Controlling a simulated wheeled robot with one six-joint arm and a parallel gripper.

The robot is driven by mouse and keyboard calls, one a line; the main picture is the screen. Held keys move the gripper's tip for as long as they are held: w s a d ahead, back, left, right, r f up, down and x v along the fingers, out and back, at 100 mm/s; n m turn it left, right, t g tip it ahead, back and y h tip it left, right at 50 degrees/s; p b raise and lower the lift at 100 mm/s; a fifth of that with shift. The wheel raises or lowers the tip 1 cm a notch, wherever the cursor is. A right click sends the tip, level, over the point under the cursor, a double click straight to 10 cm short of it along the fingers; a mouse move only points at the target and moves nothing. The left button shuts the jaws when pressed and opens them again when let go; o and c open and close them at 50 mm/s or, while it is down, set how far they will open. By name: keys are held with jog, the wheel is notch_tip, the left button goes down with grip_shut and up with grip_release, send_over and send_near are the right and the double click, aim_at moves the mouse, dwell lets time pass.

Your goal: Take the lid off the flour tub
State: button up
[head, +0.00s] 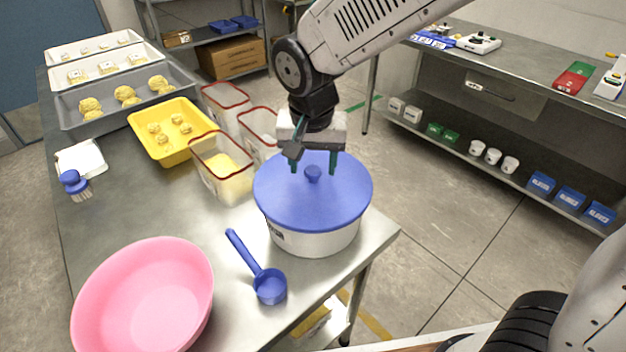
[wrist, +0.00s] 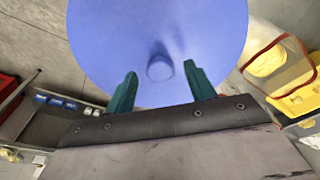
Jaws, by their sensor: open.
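The flour tub (head: 318,238) is a round white tub near the right end of the steel table. Its blue lid (head: 290,207) sits on top, with a small round blue knob (head: 313,173) in the middle. My gripper (head: 314,170) is open above the lid, its two green fingers pointing down close to the knob. In the wrist view the lid (wrist: 110,40) fills the upper middle, and the knob (wrist: 160,68) shows a little beyond and between the fingertips (wrist: 160,75). The fingers do not hold the knob. Whether they touch the lid cannot be told.
A blue scoop (head: 268,285) and a pink bowl (head: 145,295) stand in front and left of the tub. Clear bins with red rims (head: 222,178) stand close behind it, beside a yellow tray (head: 165,153). Bare table (head: 130,210) shows at the left.

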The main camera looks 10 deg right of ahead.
aim_at(314, 171)
jog(key=shift+w+f, duration=0.1)
jog(key=shift+f, duration=0.3)
jog(key=shift+c, duration=0.3)
jog(key=c, duration=1)
jog(key=shift+r, duration=0.1)
jog(key=shift+r, duration=0.5)
jog(key=r, duration=0.1)
jog(key=s+r, duration=0.1)
jog(key=shift+r, duration=0.3)
jog(key=s, duration=0.5)
jog(key=s+d+r, duration=0.1)
jog(key=s, duration=0.4)
jog(key=s+d, duration=0.1)
jog(key=s, duration=0.4)
jog(key=shift+d+r, duration=0.15)
jog(key=shift+d, duration=0.05)
